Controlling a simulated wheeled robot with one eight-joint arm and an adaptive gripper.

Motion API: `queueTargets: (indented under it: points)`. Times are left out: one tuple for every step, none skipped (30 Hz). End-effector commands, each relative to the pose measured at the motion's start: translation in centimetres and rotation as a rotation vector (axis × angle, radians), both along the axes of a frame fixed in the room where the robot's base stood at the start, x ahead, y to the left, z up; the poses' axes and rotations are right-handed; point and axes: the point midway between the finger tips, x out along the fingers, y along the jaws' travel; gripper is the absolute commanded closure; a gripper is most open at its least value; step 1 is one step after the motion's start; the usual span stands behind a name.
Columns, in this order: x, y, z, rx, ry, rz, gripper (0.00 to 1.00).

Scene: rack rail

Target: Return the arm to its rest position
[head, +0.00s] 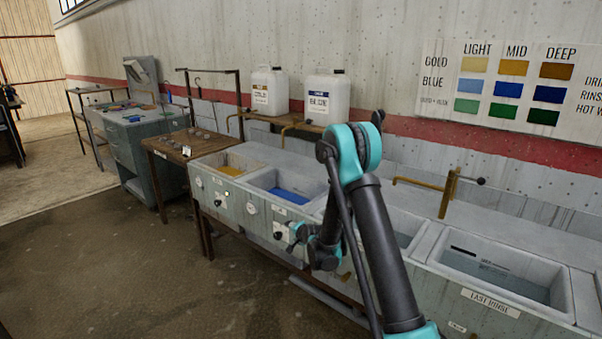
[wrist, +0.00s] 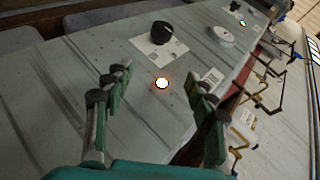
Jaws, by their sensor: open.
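My arm reaches forward over the front of the sink bench in the head view, with its elbow raised and its end lowered toward the bench's front panel. My gripper (head: 297,234) is small there and partly hidden by my own arm. In the wrist view my gripper (wrist: 160,78) is open, with two green and dark fingers wide apart. Nothing is held between them. Beyond the fingers is the grey panel (wrist: 75,85) with a glowing round light (wrist: 161,83) and a black knob (wrist: 162,33) on a white plate. I cannot tell the exact gap between fingertips and panel.
The sink bench (head: 325,250) runs along the wall, with a blue-filled basin (head: 290,191) and a last-rinse basin (head: 500,277). White jugs (head: 325,99) stand on a shelf behind. A wooden table (head: 172,150) adjoins the left. The floor at front left is clear.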

Motion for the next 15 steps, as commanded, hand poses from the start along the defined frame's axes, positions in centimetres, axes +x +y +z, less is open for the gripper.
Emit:
queueTargets:
  points:
    - [-0.8,-1.2,1.5,-0.035,0.007,0.009,0.44]
    - [-1.3,-1.9,2.1,-0.058,0.012,0.016,0.44]
    - [-2.0,-2.7,3.0,-0.089,0.017,0.025,0.44]
    - [-2.6,-3.4,3.7,-0.113,0.022,0.035,0.44]
    - [-3.2,-4.0,4.3,-0.135,0.027,0.043,0.44]
    - [-4.1,-4.9,5.1,-0.164,0.035,0.054,0.44]
    - [-4.7,-5.5,5.7,-0.187,0.039,0.062,0.44]
    - [-5.4,-6.2,6.2,-0.209,0.045,0.072,0.44]
    - [-6.3,-7.0,7.0,-0.238,0.053,0.084,0.44]
    - [-7.1,-7.6,7.5,-0.26,0.059,0.092,0.44]
    - [-7.8,-8.3,8.0,-0.282,0.065,0.103,0.44]
    - [-8.9,-9.1,8.6,-0.309,0.074,0.115,0.44]
    - [-9.7,-9.7,9.0,-0.329,0.081,0.125,0.44]
    - [-10.6,-10.3,9.5,-0.35,0.087,0.135,0.44]
    - [-11.7,-11.2,10.0,-0.377,0.097,0.149,0.44]
